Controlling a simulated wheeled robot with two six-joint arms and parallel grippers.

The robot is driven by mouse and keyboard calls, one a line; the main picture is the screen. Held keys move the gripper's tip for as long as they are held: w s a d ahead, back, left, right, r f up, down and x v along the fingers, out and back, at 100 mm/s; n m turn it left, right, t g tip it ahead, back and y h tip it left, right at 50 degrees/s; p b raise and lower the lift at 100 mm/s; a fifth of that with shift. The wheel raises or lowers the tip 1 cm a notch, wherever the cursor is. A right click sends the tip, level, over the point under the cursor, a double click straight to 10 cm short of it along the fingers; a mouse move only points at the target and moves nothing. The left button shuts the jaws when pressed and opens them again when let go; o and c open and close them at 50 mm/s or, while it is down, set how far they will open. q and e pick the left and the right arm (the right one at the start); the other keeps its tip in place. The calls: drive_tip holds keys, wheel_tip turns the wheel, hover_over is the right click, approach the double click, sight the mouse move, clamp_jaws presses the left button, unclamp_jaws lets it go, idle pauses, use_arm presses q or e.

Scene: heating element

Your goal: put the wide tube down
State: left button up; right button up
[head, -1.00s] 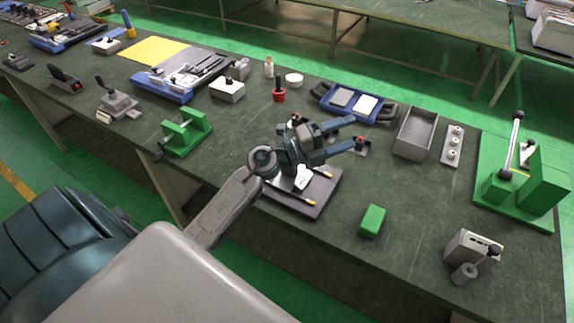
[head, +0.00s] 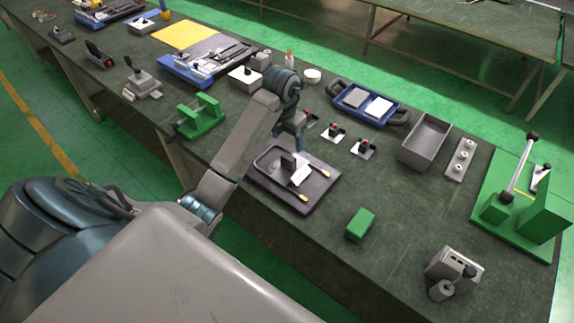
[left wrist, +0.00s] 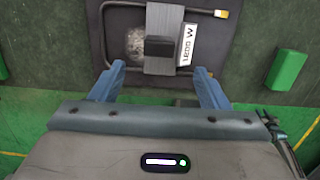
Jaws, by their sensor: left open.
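The wide tube (left wrist: 192,11) looks like a thin dark bent rod with a yellow end (left wrist: 222,14). It lies on a dark square plate (left wrist: 220,60). In the head view the plate (head: 262,178) shows with two yellow tips near its right side. A grey strap, a dark block (left wrist: 160,46) and a white printed label (left wrist: 188,44) sit over the middle of the plate. My left gripper (left wrist: 160,72) is open, its blue fingers apart at the plate's near edge with nothing between them. In the head view it (head: 300,142) hangs above the plate's back edge. My right gripper is not in view.
A green block (head: 360,225) lies right of the plate. A green clamp (head: 200,117) stands left. A green lever press (head: 530,215) stands far right.

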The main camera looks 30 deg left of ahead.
sight(288, 156)
use_arm(q)
drive_tip(key=f+b, duration=0.2)
drive_tip(key=f, duration=0.3)
drive_tip(key=shift+w+b, duration=0.25)
drive_tip(key=shift+b, duration=0.15)
wheel_tip(288, 156, down, 4)
drive_tip(key=p, duration=0.3)
drive_tip(key=shift+w, duration=0.1)
drive_tip(key=shift+w+f, duration=0.1)
drive_tip(key=shift+f, duration=0.55)
drive_tip(key=shift+r, duration=0.1)
drive_tip(key=c, duration=1.5)
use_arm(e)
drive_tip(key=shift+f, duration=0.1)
